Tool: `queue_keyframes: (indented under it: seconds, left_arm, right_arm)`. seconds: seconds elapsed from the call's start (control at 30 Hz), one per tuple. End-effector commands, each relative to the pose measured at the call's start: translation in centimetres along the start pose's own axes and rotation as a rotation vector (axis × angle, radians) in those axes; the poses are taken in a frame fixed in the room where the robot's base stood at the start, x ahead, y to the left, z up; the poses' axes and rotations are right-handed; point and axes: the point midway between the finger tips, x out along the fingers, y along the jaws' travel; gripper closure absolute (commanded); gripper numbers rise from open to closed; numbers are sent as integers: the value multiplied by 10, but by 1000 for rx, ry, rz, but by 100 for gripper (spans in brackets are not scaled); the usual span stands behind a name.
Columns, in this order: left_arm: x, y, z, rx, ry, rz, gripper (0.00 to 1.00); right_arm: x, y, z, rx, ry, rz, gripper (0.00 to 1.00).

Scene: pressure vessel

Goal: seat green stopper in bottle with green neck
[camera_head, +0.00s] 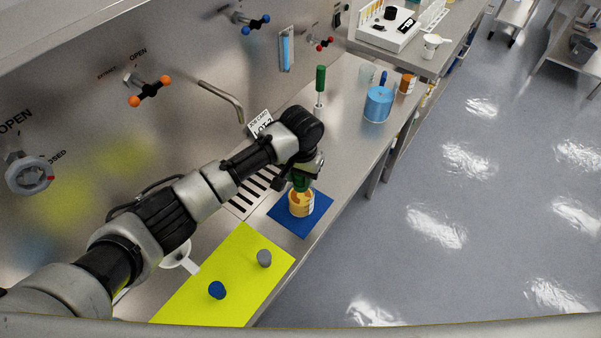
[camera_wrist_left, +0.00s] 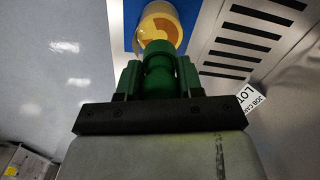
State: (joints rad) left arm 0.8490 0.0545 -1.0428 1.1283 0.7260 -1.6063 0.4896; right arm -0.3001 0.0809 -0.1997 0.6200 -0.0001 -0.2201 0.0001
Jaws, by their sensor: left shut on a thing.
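My left gripper (camera_head: 299,184) is shut on a green stopper, which shows between the dark green fingers in the left wrist view (camera_wrist_left: 160,78). An amber-yellow bottle (camera_head: 302,205) with a pale label stands on a blue mat (camera_head: 284,222) just under the gripper. In the left wrist view the bottle (camera_wrist_left: 158,22) lies straight beyond the stopper's end. The stopper and fingers hide part of its mouth. I cannot tell whether stopper and bottle touch, and the neck's colour is not clear. My right gripper is not in view.
A yellow mat (camera_head: 225,275) holds a blue stopper (camera_head: 217,290) and a grey stopper (camera_head: 264,258). A green-handled tool (camera_head: 320,85) stands upright further back. A blue container (camera_head: 378,104) stands at the bench's far end. A bent tap (camera_head: 222,98) juts from the wall near my arm.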

Motion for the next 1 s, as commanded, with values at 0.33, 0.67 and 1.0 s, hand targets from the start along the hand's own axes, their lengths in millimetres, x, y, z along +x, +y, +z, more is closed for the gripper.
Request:
queue_keyframes:
  seconds: [0.33, 0.67, 1.0]
  left_arm:
    - [2, 0, 0, 0, 0, 0, 34]
    - [-5, 0, -1, 0, 3, 1, 34]
    - [-68, 0, -1, 1, 5, 1, 34]
  right_arm:
    - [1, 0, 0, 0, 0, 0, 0]
    - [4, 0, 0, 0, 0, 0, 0]
    - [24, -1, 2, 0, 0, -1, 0]
